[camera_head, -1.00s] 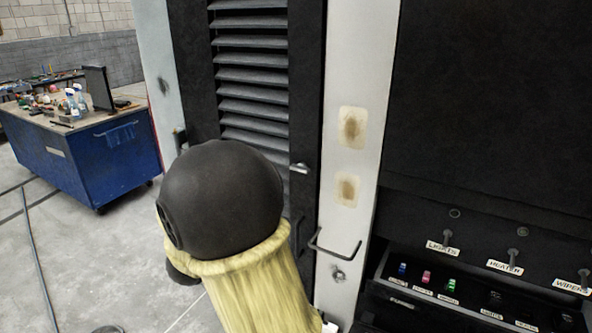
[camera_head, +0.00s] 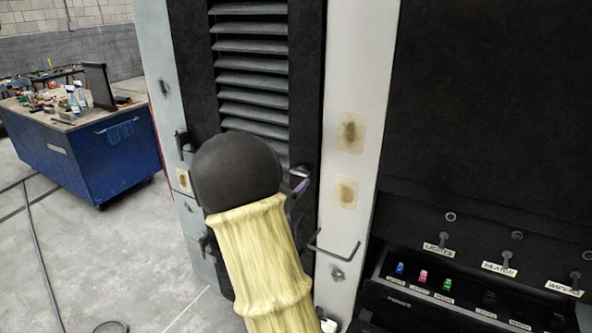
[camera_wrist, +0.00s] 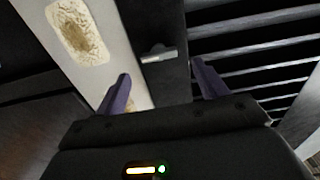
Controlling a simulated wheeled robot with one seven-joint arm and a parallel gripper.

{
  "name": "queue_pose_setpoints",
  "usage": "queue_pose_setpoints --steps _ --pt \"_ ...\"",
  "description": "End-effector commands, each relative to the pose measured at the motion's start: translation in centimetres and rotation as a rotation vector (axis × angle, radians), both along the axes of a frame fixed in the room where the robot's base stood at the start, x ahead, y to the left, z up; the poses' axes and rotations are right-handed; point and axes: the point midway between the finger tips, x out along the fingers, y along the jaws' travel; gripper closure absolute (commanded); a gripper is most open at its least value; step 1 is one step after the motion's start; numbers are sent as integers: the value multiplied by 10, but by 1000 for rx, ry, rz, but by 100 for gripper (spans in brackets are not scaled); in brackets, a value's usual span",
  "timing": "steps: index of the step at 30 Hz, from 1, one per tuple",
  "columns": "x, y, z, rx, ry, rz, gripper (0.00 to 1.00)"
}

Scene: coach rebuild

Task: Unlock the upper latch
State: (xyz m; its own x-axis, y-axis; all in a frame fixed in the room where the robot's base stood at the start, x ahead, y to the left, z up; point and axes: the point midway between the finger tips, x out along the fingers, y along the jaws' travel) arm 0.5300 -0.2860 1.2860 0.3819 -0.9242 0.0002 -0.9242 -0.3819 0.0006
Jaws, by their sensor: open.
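The upper latch is a small metal lever on the black edge of the louvred door (camera_head: 250,65). In the wrist view the latch (camera_wrist: 158,55) lies ahead of and between my two purple fingers, with its pale tip pointing sideways. My gripper (camera_wrist: 161,70) is open, with a finger to either side of the latch's line and nothing between them. In the head view the purple fingertip (camera_head: 301,184) shows beside the latch (camera_head: 303,170). My dark wrist and yellow-sleeved arm hide the lower door. I cannot tell whether the fingers touch the latch.
A white post (camera_head: 350,90) with two brownish patches stands right of the door. A bent metal handle (camera_head: 334,247) sticks out of its lower part. A switch panel (camera_head: 450,255) lies at the right. A blue workbench (camera_head: 85,160) stands far left, with open floor before it.

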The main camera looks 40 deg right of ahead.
Motion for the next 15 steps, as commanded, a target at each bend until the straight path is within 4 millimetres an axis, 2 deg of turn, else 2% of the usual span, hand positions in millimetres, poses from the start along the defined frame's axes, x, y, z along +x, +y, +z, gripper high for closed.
queue_pose_setpoints --steps 1,6,15 --pt "3 -10 3 0 0 -4 28" --pt "13 -33 2 0 1 -2 28" --pt "17 -42 0 1 -1 0 28"
